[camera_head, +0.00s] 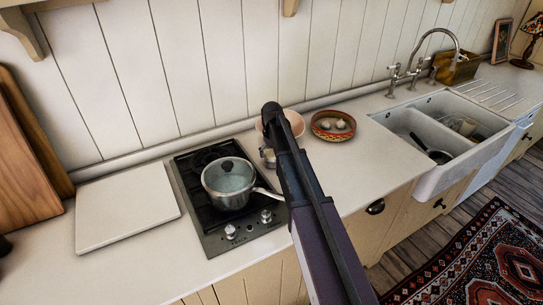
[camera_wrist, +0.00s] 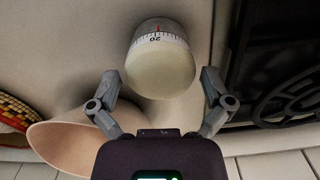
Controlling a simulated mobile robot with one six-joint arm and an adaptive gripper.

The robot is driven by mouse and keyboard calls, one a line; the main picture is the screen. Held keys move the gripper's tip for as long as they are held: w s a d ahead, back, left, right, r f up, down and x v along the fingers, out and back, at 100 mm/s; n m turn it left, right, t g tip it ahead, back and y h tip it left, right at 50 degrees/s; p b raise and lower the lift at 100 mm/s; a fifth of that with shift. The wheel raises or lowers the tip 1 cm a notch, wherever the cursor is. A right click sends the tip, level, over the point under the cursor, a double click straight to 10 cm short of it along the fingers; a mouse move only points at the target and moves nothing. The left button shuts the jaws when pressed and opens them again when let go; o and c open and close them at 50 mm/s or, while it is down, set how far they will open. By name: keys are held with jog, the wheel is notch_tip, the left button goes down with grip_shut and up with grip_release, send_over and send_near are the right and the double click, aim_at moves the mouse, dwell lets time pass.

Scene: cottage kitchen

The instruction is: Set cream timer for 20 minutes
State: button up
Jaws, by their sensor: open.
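The cream timer (camera_wrist: 160,68) is a round knob-like body with a white scale band, near the top middle of the wrist view. The number 20 on the band reads upside down, close to a red mark. My gripper (camera_wrist: 161,76) is open, with one finger on each side of the timer; a gap shows at both sides. In the head view, my gripper (camera_head: 267,156) is low over the counter, right of the stove, and the timer cannot be clearly made out there.
A steel pot (camera_head: 229,186) with a glass lid stands on the black stove (camera_head: 190,205), its handle pointing toward my arm. A pink bowl (camera_head: 295,122), also in the wrist view (camera_wrist: 70,145), is close to my gripper. A patterned bowl (camera_head: 333,137) and sink (camera_head: 425,125) lie right.

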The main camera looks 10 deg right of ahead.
jog(key=c, duration=0.9)
jog(key=shift+o, duration=0.2)
jog(key=shift+m, duration=0.5)
jog(key=o, duration=0.9)
jog(key=shift+c, duration=0.2)
jog(key=shift+n, duration=0.4)
